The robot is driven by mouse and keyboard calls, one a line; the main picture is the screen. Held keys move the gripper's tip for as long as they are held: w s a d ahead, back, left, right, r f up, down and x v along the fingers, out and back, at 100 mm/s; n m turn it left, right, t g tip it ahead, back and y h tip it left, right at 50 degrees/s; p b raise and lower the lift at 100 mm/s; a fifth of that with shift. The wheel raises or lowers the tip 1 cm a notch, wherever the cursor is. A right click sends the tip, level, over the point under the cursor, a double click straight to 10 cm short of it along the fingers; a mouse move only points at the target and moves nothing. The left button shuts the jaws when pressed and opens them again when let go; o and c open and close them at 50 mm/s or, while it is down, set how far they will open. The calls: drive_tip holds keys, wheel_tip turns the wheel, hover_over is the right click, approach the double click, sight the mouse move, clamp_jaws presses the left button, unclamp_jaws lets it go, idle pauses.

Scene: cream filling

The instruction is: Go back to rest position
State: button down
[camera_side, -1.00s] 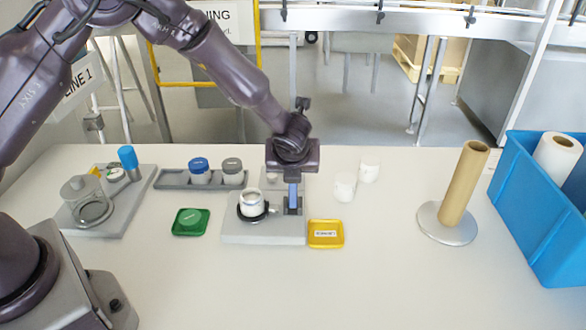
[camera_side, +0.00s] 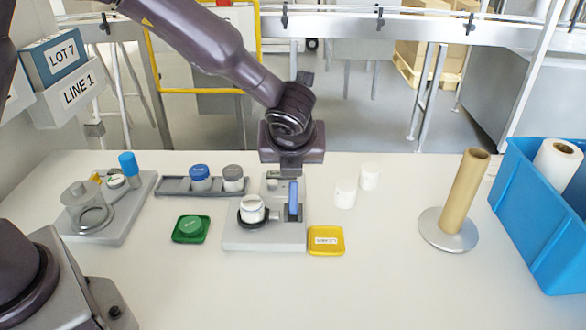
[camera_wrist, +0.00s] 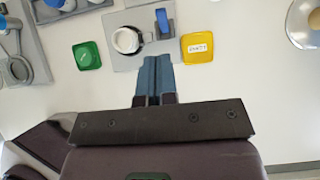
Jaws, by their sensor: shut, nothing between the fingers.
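My gripper (camera_wrist: 154,80) is shut and empty. In the side view my gripper (camera_side: 290,172) hangs just above and behind the grey filling station (camera_side: 262,238); its fingertips are hard to make out there. The station holds a white jar (camera_side: 252,210) in a dark ring holder and a blue lever (camera_side: 293,200) standing upright. In the wrist view the white jar (camera_wrist: 127,40) and the blue lever (camera_wrist: 162,22) lie beyond my fingertips, apart from them.
A green tray (camera_side: 191,228) with a green lid and a yellow labelled tray (camera_side: 326,240) flank the station. Two white jars (camera_side: 345,193) stand behind right. A grey rack (camera_side: 178,186), a cardboard tube (camera_side: 465,195) on a stand and a blue crate (camera_side: 535,225) stand around. The front table is clear.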

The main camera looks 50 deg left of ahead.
drive_tip(key=shift+v, duration=0.9)
drive_tip(key=shift+w+a, duration=0.1)
drive_tip(key=s+a+r+n+h, duration=0.1)
drive_tip(key=s+a+r+n, duration=0.2)
drive_tip(key=s+n, duration=0.4)
drive_tip(key=s+a+r+n+h, duration=0.2)
drive_tip(key=s+a+r+n, duration=0.2)
drive_tip(key=s+n, duration=0.4)
drive_tip(key=s+a+r+n+h, duration=0.2)
drive_tip(key=s+r+n, duration=0.3)
drive_tip(key=s+n, duration=0.3)
drive_tip(key=a+n, duration=0.1)
drive_tip(key=n, duration=0.3)
drive_tip(key=shift+s+a+r+t, duration=0.15)
drive_tip(key=shift+s+r+t, duration=0.15)
drive_tip(key=shift+r, duration=0.1)
